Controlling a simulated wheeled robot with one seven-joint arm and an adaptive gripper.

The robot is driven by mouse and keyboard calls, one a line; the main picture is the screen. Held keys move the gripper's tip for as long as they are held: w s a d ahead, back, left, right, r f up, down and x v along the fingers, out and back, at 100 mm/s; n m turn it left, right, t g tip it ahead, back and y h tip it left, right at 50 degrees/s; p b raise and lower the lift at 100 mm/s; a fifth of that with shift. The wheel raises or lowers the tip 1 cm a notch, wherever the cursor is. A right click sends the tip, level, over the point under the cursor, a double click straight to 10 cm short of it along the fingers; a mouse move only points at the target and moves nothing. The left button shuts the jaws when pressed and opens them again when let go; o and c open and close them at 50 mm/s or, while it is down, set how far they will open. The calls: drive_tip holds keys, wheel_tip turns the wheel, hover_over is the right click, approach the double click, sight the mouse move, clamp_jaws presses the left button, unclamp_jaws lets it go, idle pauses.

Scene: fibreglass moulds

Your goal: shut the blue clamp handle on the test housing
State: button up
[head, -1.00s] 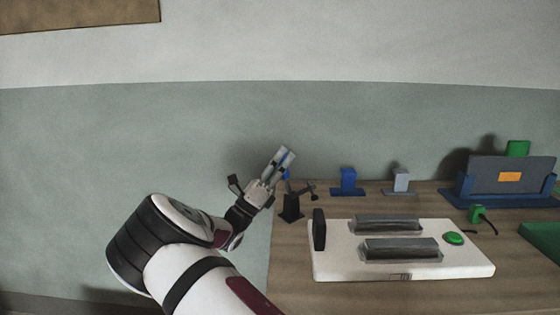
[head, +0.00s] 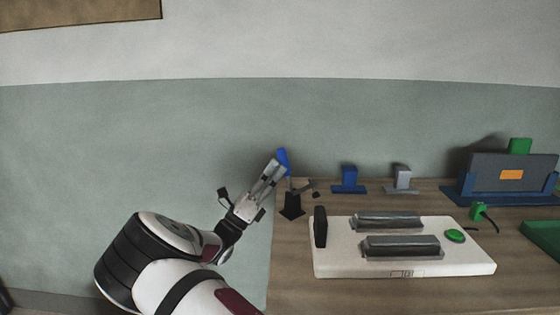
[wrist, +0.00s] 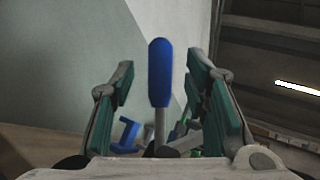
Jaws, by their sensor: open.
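The blue clamp handle (head: 283,160) stands raised above a black clamp base (head: 291,206) at the left end of the bench. My gripper (head: 274,172) is just left of and below the handle's blue grip, its fingers pointing up and to the right. In the wrist view the blue handle (wrist: 160,72) stands upright on a grey metal stem between the two green-padded fingers (wrist: 161,95). Gaps show on both sides, so the gripper is open and not closed on it. The fingers partly overlap the handle's stem in the head view.
Blue (head: 349,180) and grey (head: 402,178) small blocks stand behind. A dark grey plate in a blue holder (head: 470,193) is at right.

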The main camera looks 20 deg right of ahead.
drive_tip(key=v, duration=0.7)
drive_tip(key=shift+r, duration=0.1)
drive_tip(key=c, duration=0.8)
drive_tip(key=shift+w+a+r+m+y+p, duration=0.1)
drive_tip(key=shift+r+m+y+p, duration=0.15)
drive_tip(key=shift+m+y+p, duration=0.45)
clamp_jaws()
drive_tip(key=w+a+r+m+y+p, duration=0.2)
drive_tip(key=a+r+m+y+p, duration=0.45)
drive_tip(key=m, duration=0.95)
drive_tip(key=w+d+y+p, duration=0.1)
drive_tip(key=w+d+y, duration=0.1)
drive_tip(key=d, duration=0.8)
drive_tip(key=shift+f+p, duration=0.35)
